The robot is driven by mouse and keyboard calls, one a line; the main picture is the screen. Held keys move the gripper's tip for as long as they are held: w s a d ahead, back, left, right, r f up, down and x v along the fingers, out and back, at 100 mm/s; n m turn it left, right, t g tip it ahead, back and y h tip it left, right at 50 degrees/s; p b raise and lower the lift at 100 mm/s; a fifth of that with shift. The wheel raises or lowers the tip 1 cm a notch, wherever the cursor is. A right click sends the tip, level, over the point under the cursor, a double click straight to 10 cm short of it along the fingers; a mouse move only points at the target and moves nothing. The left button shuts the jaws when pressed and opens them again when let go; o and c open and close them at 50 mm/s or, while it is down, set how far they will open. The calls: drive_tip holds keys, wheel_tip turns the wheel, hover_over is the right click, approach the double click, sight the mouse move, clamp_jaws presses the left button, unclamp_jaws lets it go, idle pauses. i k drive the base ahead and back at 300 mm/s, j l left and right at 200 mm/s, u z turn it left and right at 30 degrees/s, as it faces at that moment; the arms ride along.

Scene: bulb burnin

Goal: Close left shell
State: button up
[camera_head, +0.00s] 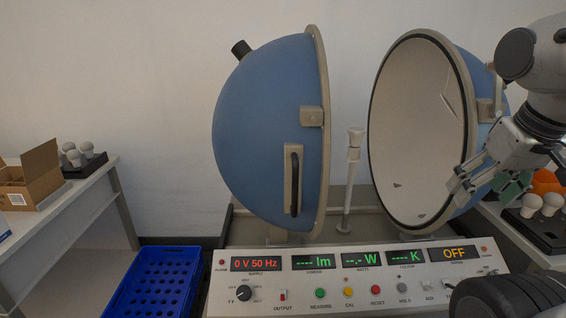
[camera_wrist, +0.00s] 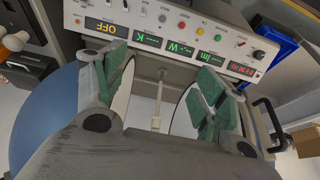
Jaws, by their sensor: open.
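The left shell (camera_head: 262,130) is a blue half-sphere with a pale rim, standing on the left of the test rig. Its dark handle (camera_head: 294,182) is upright on its outer side near the rim; the handle also shows at the right of the wrist view (camera_wrist: 271,120). The right shell (camera_head: 418,130) stands apart from it, its pale inner face showing. A clear gap lies between the two shells. My gripper (camera_head: 482,190) is in front of the right shell's right side, far from the handle. In the wrist view its green-padded fingers (camera_wrist: 163,85) are spread with nothing held between them.
The control panel (camera_head: 350,285) runs along the front. A blue crate (camera_head: 155,280) and a table with a cardboard box (camera_head: 35,175) are at left. Bulbs in a dark tray (camera_head: 540,225) are at right.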

sight(271, 139)
drive_tip(key=k+j, duration=0.1)
drive_tip(key=j, duration=0.55)
drive_tip(key=k+j, duration=0.1)
drive_tip(key=j, duration=0.6)
drive_tip(key=i+j, duration=0.2)
drive_tip(key=j, duration=0.15)
drive_tip(key=i+j, duration=0.2)
drive_tip(key=j, duration=0.15)
